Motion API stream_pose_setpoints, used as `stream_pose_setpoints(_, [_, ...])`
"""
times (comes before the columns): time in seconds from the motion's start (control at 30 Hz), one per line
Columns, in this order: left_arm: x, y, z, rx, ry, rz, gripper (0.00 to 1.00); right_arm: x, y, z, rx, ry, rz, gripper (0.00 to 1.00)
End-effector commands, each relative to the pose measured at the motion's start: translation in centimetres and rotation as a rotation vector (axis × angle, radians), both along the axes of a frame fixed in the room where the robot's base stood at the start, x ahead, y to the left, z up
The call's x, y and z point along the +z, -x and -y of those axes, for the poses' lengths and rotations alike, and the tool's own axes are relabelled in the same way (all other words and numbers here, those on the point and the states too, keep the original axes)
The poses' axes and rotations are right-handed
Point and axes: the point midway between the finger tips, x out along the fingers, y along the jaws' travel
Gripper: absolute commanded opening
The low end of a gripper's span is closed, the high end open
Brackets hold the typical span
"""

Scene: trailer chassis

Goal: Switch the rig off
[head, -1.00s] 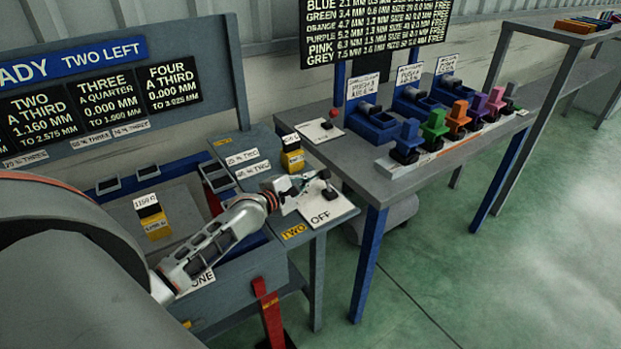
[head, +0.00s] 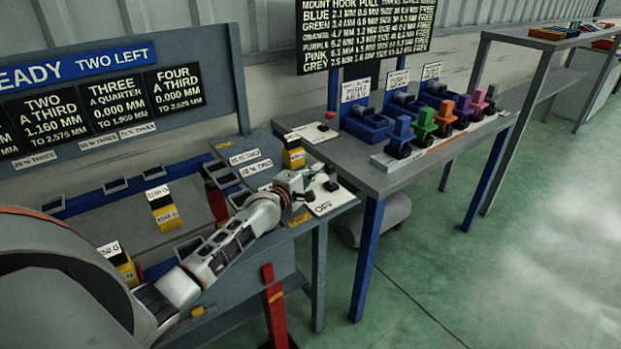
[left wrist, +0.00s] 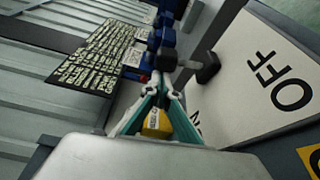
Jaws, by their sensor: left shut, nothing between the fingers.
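The white switch plate with the word OFF (head: 322,208) lies at the right end of the grey bench. A dark switch part (head: 331,186) stands on it, just right of my left gripper (head: 303,190). In the left wrist view the plate (left wrist: 235,95) fills the right side, with OFF readable and other lettering mostly hidden. A black knob (left wrist: 207,67) stands beside the fingertips of my left gripper (left wrist: 160,82). The fingers are shut and empty. I cannot tell whether they touch the switch. My right gripper is not in view.
Yellow-and-black weights (head: 163,210) stand on the bench, one (head: 293,157) close behind my left gripper. A grey table (head: 375,182) at the right holds a row of coloured blocks (head: 425,122) and a red-knobbed lever (head: 330,115). Open floor lies to the right.

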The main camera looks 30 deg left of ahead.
Motion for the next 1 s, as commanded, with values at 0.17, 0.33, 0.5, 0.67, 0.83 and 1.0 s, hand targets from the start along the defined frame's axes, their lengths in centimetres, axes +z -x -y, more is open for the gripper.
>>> stream_pose_setpoints(0.17, [0.3, -0.1, 1.0, -0.002, -0.152, 0.063, 0.00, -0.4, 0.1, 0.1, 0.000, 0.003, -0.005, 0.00])
stream_pose_setpoints(0.33, [0.4, 0.3, 1.9, -0.002, -0.299, 0.122, 0.00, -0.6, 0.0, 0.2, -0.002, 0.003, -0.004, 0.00])
stream_pose_setpoints(0.5, [0.5, 0.6, 2.7, -0.002, -0.425, 0.174, 0.00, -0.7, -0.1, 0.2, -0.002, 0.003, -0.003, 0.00])
stream_pose_setpoints(0.67, [0.6, 0.9, 3.3, 0.000, -0.520, 0.213, 0.00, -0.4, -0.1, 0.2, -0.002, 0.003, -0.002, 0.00])
stream_pose_setpoints(0.83, [0.6, 1.1, 3.8, 0.000, -0.516, 0.213, 0.00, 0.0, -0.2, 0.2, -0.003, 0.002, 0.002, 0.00])
stream_pose_setpoints(1.0, [0.5, 1.2, 4.0, 0.000, -0.514, 0.212, 0.00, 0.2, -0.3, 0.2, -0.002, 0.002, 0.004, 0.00])
